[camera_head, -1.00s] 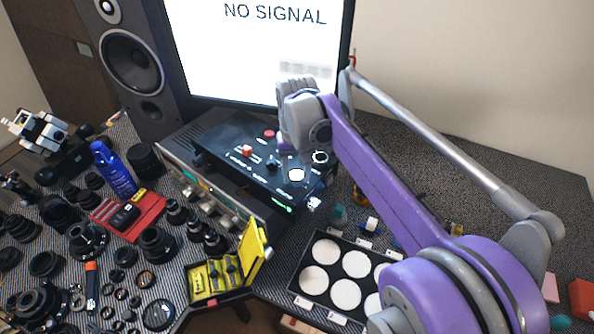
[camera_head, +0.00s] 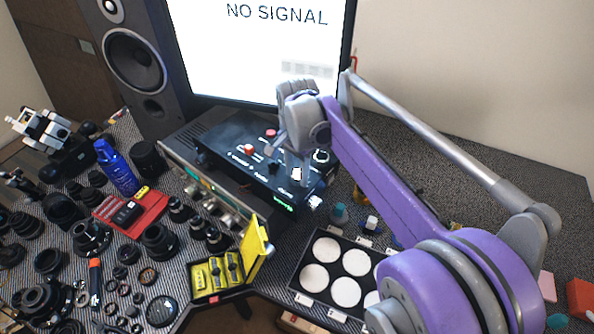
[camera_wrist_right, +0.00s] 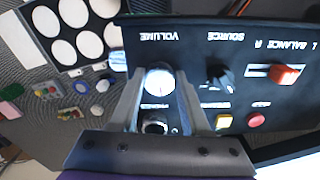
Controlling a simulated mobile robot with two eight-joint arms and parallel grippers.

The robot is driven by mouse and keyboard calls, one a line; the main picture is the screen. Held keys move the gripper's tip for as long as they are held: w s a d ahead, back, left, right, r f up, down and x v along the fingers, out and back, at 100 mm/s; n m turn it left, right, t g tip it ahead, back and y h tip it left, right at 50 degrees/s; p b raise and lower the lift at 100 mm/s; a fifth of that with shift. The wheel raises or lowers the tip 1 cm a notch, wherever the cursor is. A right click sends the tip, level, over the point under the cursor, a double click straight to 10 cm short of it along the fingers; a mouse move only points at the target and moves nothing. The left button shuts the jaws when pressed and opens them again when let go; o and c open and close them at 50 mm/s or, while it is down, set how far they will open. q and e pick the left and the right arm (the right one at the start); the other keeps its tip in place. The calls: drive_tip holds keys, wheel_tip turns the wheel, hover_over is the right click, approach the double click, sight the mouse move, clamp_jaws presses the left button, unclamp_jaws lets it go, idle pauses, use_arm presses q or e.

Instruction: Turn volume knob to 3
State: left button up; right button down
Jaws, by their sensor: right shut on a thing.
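The black control box (camera_head: 225,150) stands in front of the monitor. Its volume knob (camera_wrist_right: 159,77) is round with a pale, bright top and sits by the VOLUME label, which reads upside down in the right wrist view. My right gripper (camera_wrist_right: 160,92) has a finger on each side of this knob and is shut on it. In the head view the right gripper (camera_head: 296,178) reaches down onto the volume knob (camera_head: 297,173) near the box's front right. I cannot read any scale number at the knob. My left gripper is not in view.
A black tray of white discs (camera_head: 312,301) lies in front. The monitor (camera_head: 262,60) stands behind.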

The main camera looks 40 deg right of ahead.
sight(297, 174)
drive_tip(key=shift+m, duration=0.7)
drive_tip(key=shift+c, duration=1.8)
unclamp_jaws()
wheel_tip(297, 174, up, 11)
drive_tip(key=shift+p, duration=0.45)
drive_tip(key=shift+f, duration=0.15)
